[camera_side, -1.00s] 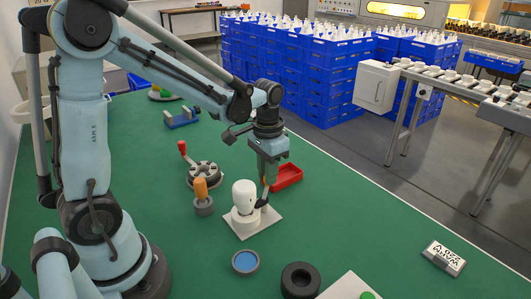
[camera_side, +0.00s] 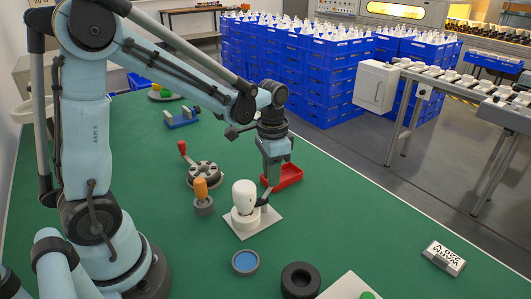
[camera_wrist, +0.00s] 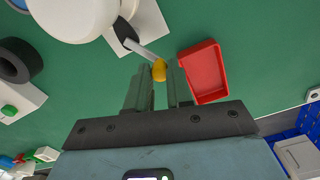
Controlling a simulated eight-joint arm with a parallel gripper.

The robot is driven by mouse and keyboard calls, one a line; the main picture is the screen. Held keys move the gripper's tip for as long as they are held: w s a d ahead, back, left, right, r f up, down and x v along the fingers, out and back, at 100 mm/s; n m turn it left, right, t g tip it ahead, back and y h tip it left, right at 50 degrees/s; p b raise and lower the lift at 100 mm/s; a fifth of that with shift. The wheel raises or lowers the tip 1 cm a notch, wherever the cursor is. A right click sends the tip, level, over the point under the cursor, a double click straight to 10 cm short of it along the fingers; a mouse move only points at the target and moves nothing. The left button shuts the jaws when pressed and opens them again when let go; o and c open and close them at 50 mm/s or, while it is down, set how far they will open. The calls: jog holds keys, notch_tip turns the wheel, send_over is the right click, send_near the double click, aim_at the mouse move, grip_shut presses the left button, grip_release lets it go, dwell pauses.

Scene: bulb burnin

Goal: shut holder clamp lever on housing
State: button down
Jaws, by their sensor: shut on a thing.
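The white housing (camera_side: 245,195) stands upright in a round white holder on a square white plate (camera_side: 246,231). In the wrist view the housing (camera_wrist: 70,12) fills the top left, partly cut off. The clamp lever (camera_side: 265,196) is at the holder's right side. In the wrist view it has a dark pivot end (camera_wrist: 125,34), a pale bar and a yellow knob (camera_wrist: 159,70). The bar points away from the housing. My gripper (camera_wrist: 160,76) is shut on the yellow knob. In the side view my gripper (camera_side: 272,183) is right of the housing, and its fingers hide the knob.
A red tray (camera_side: 291,176) lies close behind my gripper. An orange-handled part (camera_side: 202,195) and a grey round fixture with a red-knobbed lever (camera_side: 204,173) stand left of the housing. A blue-topped disc (camera_side: 245,262) and a black ring (camera_side: 300,280) lie in front.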

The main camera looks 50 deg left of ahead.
jog(key=c, duration=1)
grip_release()
jog(key=shift+r, duration=0.1)
notch_tip(320, 180, up, 12)
jog(key=shift+s+d+f+n+t, duration=0.6)
jog(key=shift+s+f+t, duration=0.2)
jog(key=shift+s+t, duration=0.45)
jog(key=shift+s+d+f+n+t, duration=0.45)
jog(key=shift+s+d+f+t, duration=0.25)
jog(key=shift+s+t, duration=0.5)
jog(key=shift+s+d+f+n+t, duration=0.55)
jog(key=shift+s+f+t, duration=0.3)
jog(key=shift+s+t, duration=0.4)
